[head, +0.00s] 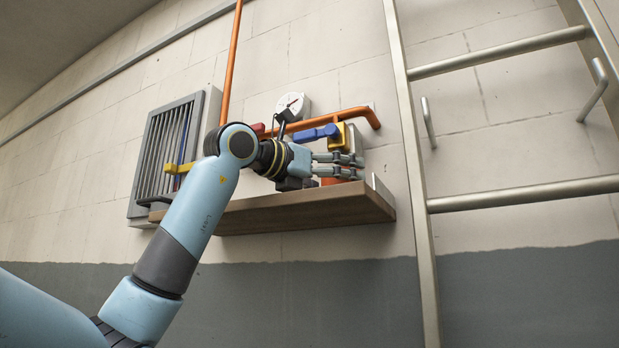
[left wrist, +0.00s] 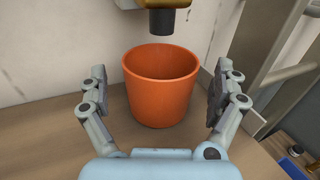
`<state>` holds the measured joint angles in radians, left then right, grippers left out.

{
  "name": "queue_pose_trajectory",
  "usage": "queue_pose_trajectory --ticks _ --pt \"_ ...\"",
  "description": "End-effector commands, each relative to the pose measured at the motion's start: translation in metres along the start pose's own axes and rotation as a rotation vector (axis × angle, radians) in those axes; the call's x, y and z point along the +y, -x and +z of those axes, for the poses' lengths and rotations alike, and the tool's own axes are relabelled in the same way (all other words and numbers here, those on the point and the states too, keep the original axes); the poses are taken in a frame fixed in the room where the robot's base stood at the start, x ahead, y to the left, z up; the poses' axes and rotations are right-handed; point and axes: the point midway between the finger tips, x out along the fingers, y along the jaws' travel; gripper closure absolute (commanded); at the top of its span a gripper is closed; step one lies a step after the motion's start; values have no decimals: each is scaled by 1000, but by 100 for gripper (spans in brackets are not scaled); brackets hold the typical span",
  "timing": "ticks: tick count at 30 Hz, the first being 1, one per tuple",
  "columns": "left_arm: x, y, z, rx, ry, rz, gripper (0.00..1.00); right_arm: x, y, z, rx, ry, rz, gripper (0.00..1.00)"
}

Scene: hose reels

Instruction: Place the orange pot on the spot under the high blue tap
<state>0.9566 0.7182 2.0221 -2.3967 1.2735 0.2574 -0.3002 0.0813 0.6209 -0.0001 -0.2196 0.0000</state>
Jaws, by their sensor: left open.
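The orange pot (left wrist: 160,88) stands upright on the wooden shelf (head: 290,212). In the left wrist view it is between the two open fingers of my left gripper (left wrist: 160,100), with a gap on each side. The dark outlet of the tap (left wrist: 162,20) is just above and behind the pot's rim. In the head view my left gripper (head: 338,165) reaches over the shelf, and only a small orange part of the pot (head: 330,181) shows behind its fingers. The tap's blue handle (head: 316,134) shows above the gripper. My right gripper is not seen.
An orange pipe (head: 232,60) runs down the wall and along above the shelf, near a round gauge (head: 292,105). A metal grille (head: 165,150) with a yellow lever is at the left. A metal ladder (head: 418,200) stands right of the shelf.

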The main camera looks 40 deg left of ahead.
Motion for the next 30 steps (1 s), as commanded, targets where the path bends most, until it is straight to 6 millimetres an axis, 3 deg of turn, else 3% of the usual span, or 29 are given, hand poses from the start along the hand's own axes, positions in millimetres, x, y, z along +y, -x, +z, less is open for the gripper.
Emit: queue_pose_trajectory --ticks 3,12,18,30 --pt "1 29 -7 -3 -9 6 3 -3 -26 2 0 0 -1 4" --pt "1 86 -5 -1 -3 3 3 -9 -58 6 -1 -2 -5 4" --pt "0 98 -2 0 -1 1 3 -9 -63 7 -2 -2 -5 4" --pt "0 98 -1 1 0 0 3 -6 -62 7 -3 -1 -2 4"
